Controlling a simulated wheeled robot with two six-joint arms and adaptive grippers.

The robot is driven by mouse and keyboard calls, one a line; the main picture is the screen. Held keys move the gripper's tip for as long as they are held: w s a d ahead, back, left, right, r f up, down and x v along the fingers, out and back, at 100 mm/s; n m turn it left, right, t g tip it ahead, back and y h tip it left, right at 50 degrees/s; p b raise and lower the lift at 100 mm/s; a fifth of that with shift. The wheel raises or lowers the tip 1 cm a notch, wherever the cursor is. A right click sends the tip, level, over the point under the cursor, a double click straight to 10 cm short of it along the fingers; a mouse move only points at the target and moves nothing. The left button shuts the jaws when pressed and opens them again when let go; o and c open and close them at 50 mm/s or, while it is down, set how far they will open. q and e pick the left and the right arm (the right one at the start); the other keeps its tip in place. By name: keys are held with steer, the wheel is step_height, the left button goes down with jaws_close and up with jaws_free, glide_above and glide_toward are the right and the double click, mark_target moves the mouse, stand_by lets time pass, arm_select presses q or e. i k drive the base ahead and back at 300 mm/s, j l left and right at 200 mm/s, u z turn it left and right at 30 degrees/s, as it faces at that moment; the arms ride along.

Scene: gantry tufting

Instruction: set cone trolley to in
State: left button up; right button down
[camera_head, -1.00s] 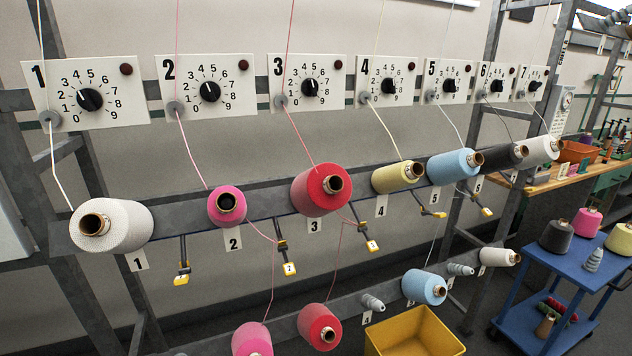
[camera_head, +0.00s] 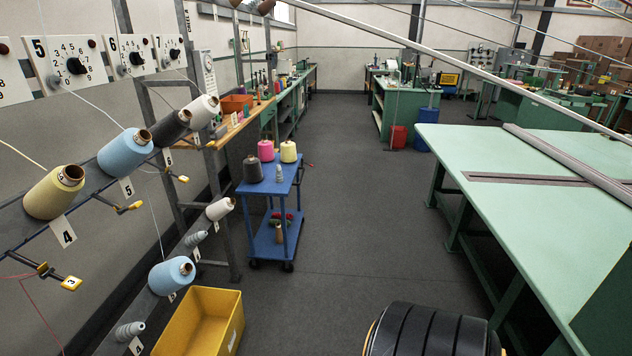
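The cone trolley (camera_head: 275,188) is a blue two-shelf cart on casters, standing on the floor just right of the end of the yarn rack. Its top shelf carries a dark grey cone (camera_head: 252,169), a pink cone (camera_head: 266,150), a yellow cone (camera_head: 288,151) and a small grey ribbed cone holder (camera_head: 279,173). Neither of my grippers shows in the head view.
The creel rack with yarn cones (camera_head: 126,152) and numbered dials runs along the left. A yellow bin (camera_head: 199,322) sits below it. A long pale green table (camera_head: 560,200) stands at the right. The grey floor (camera_head: 360,190) between is clear. A wooden bench (camera_head: 232,128) is behind the trolley.

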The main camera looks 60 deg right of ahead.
mark_target(279, 176)
steer(key=z, duration=1.75)
steer(key=i+u, duration=0.15)
steer(key=u, duration=0.35)
steer(key=i+l+u, duration=0.4)
steer(key=i+l, duration=0.35)
steer(key=i, duration=0.15)
steer(key=i+l+u, duration=0.35)
steer(key=i+l, duration=0.45)
steer(key=l, duration=0.25)
